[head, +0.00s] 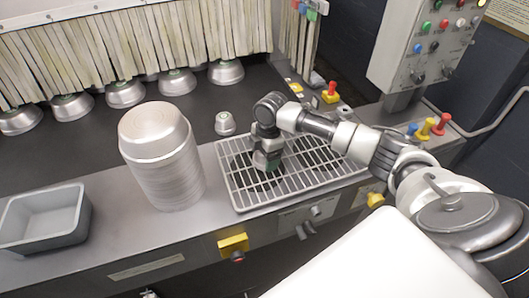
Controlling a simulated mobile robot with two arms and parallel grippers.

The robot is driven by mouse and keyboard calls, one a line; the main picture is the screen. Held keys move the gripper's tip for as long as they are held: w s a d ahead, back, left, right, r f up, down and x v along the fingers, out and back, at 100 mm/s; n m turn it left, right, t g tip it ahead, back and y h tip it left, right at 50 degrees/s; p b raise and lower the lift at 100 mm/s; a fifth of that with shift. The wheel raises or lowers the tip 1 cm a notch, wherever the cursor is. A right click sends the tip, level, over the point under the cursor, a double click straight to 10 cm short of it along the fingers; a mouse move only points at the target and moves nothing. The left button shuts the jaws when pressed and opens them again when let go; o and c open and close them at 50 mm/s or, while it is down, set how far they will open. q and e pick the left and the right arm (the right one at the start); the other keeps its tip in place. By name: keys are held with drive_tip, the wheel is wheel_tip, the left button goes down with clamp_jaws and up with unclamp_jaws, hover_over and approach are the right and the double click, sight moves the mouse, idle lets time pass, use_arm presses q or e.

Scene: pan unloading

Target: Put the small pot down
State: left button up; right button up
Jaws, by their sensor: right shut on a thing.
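My right gripper (267,166) points down over the left part of the wire rack (243,203), and its jaws are shut. What it holds, the small pot, is mostly hidden by the gripper and wrist. I cannot tell whether the pot touches the rack bars. A dark patch shows between the bars around the gripper. My left gripper is not in view.
A tall stack of round metal pans (165,165) stands left of the rack. A grey rectangular tin (42,218) is at far left. A small metal cup (225,123) stands behind the rack. Upturned pans (177,83) line the strip curtain (130,45). The rack's right part is bare.

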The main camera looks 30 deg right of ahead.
drive_tip(key=shift+f, duration=0.1)
drive_tip(key=o, duration=0.9)
drive_tip(key=shift+c, duration=0.2)
drive_tip(key=r, duration=0.4)
drive_tip(key=d+r+b, duration=0.1)
drive_tip(key=r, duration=0.3)
drive_tip(key=r+b, duration=0.1)
drive_tip(key=r, duration=0.3)
drive_tip(key=shift+d+r, duration=0.1)
drive_tip(key=shift+d, duration=0.1)
